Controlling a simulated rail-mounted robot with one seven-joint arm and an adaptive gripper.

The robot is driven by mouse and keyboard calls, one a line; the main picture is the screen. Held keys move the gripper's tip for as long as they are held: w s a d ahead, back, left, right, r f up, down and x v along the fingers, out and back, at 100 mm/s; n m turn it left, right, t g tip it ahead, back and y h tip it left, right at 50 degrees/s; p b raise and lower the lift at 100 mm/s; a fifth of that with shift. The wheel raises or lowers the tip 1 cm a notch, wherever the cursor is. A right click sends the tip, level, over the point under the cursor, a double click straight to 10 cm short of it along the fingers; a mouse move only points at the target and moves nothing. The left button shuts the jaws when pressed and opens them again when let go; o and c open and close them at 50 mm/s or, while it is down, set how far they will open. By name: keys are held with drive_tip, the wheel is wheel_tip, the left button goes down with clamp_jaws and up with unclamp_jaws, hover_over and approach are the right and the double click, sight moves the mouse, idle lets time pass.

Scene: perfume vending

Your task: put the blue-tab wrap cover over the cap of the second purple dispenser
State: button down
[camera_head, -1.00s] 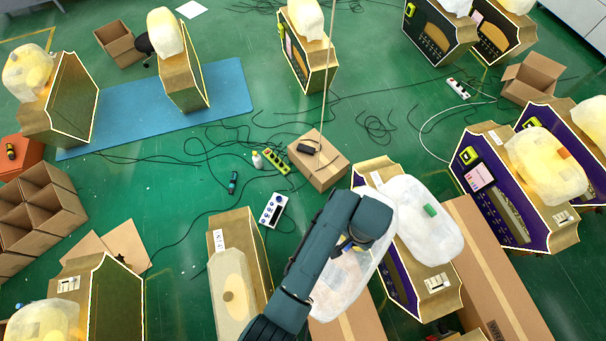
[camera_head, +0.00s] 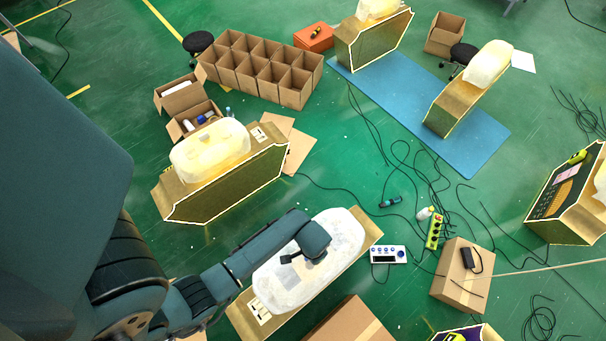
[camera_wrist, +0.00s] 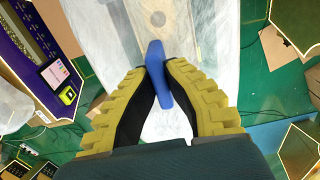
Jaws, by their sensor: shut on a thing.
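In the wrist view, my gripper (camera_wrist: 158,80) is shut on the blue tab (camera_wrist: 156,58) of a white, translucent wrap cover (camera_wrist: 166,122). In the head view, the wrap cover (camera_head: 332,248) hangs below my gripper (camera_head: 292,258), in line with a gold-sided dispenser (camera_head: 242,318) without a cover of its own. The wrist view shows a beige cap (camera_wrist: 152,18) with a round knob through or beyond the cover. I cannot tell whether the cover touches it. This dispenser's front is hidden. A purple-fronted dispenser (camera_wrist: 30,35) with a screen stands at the left of the wrist view.
A wrapped gold dispenser (camera_head: 235,185) stands just beyond the held cover. A cardboard box (camera_head: 350,322) lies close at its near right. A control box (camera_head: 387,254), a power strip (camera_head: 434,232) and cables lie on the green floor.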

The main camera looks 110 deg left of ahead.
drive_tip(key=shift+s+a, duration=0.1)
drive_tip(key=shift+s, duration=0.1)
drive_tip(key=shift+w+f+b, duration=0.25)
drive_tip(key=shift+f+b, duration=0.3)
drive_tip(key=shift+b, duration=0.05)
drive_tip(key=shift+d+f+b, duration=0.2)
drive_tip(key=shift+f+b, duration=0.2)
drive_tip(key=shift+b, duration=0.05)
drive_tip(key=shift+w+f+b, duration=0.1)
drive_tip(key=shift+f+b, duration=9.6)
drive_tip(key=shift+f, duration=1.2)
drive_tip(key=c, duration=1.2)
unclamp_jaws()
drive_tip(key=shift+o, duration=0.2)
